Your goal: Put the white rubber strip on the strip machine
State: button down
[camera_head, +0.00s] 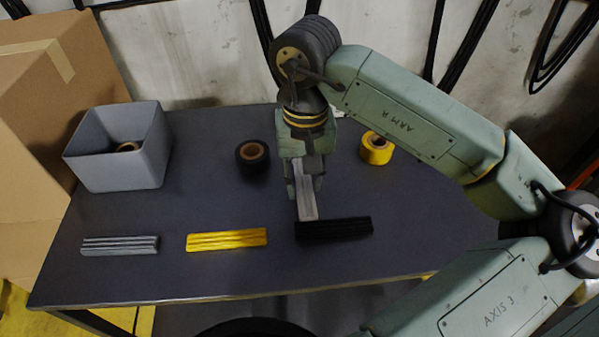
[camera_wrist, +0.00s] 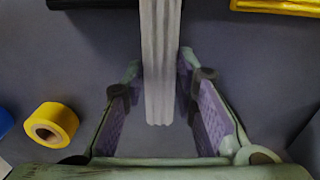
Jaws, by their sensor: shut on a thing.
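The white rubber strip (camera_head: 307,198) is long, pale and ridged. It is held in my gripper (camera_head: 305,178), between the two fingers, and its lower end reaches close to the black strip in the head view. In the wrist view the strip (camera_wrist: 160,65) runs from the top edge down between the purple-padded fingers of my gripper (camera_wrist: 160,75). I cannot tell whether the strip touches the table. Nothing that I can make out as the strip machine shows in either view.
On the dark table (camera_head: 200,205) lie a grey strip (camera_head: 120,245), a yellow strip (camera_head: 227,240) and a black strip (camera_head: 334,229). A black roll (camera_head: 252,157) and a yellow roll (camera_head: 376,149) flank my gripper. A grey bin (camera_head: 78,160) holding a roll stands at the back left.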

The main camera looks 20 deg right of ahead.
aim_at(300, 175)
jog(key=shift+w+d, duration=0.1)
jog(key=shift+w, duration=0.95)
jog(key=shift+w+f+p, duration=0.15)
jog(key=shift+f+p, duration=0.1)
jog(key=shift+p, duration=0.05)
notch_tip(300, 175, down, 3)
jog(key=shift+p, duration=0.6)
jog(key=shift+f, duration=0.15)
jog(key=shift+f+b, duration=0.2)
jog(key=shift+b, duration=0.15)
jog(key=c, duration=1.3)
grip_release()
jog(key=shift+r, duration=0.1)
